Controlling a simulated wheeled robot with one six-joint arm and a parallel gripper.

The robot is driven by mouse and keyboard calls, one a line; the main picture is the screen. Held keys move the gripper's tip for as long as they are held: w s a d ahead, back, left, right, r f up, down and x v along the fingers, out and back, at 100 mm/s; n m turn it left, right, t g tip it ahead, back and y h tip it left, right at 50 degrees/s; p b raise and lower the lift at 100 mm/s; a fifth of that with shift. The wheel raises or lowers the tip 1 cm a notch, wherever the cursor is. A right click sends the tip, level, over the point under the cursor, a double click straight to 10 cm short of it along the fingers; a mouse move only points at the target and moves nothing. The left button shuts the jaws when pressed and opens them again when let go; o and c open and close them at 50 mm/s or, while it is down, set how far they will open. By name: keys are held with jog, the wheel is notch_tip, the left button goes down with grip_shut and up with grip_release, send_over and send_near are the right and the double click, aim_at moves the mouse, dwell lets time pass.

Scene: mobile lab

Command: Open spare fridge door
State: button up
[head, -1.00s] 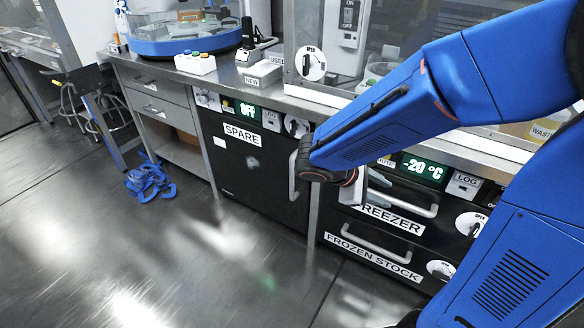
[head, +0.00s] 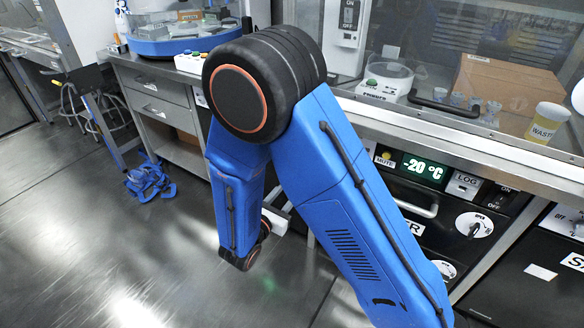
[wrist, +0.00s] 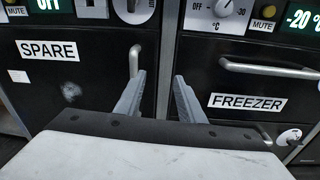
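The spare fridge door (wrist: 85,85) is black with a white SPARE label (wrist: 48,50) and stands at the left in the wrist view. It looks closed. Its vertical metal handle (wrist: 134,62) is near the door's right edge. My gripper (wrist: 161,84) is open, with grey fingers spread and nothing between them. The left fingertip appears just below and beside the handle; I cannot tell whether they touch. The right finger is in front of the freezer's left edge. In the head view my arm hides the spare door and most of the gripper.
The black freezer drawer (wrist: 245,85), with a horizontal handle (wrist: 265,69), adjoins on the right. Dials and displays run above both units. A steel counter edge (head: 470,150) overhangs the fronts. Blue straps (head: 147,180) lie on the floor at left; the floor in front is otherwise open.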

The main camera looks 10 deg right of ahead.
jog(key=a+f+n+t+y, duration=0.2)
jog(key=a+f+n, duration=0.1)
jog(key=a, duration=0.2)
jog(key=x, duration=1.7)
jog(key=shift+d, duration=0.2)
jog(key=shift+f, duration=0.1)
grip_shut()
